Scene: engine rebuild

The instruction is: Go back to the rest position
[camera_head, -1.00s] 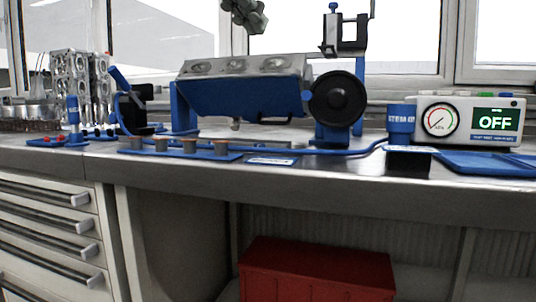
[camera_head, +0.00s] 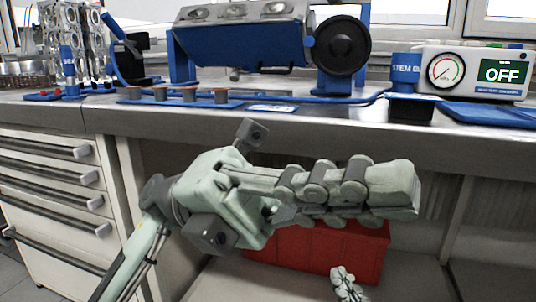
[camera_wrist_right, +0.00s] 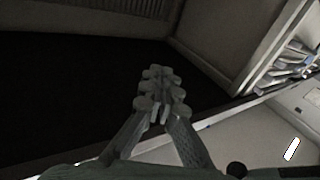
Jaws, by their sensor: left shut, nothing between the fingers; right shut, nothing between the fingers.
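My left gripper (camera_head: 400,190) is large in the middle of the head view, in front of the bench's front edge, with its fingers pointing right. It is shut and empty. My right gripper (camera_head: 346,284) shows small at the bottom edge of the head view, in front of the red box. In the right wrist view its fingers (camera_wrist_right: 160,95) are together with nothing between them, over a dark area. Most of the right arm is hidden.
The metal bench (camera_head: 330,128) carries a blue engine stand (camera_head: 240,45) with a black wheel, a gauge box (camera_head: 470,72) reading OFF and several small parts. Drawers (camera_head: 50,180) are at left. A red box (camera_head: 330,255) sits under the bench.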

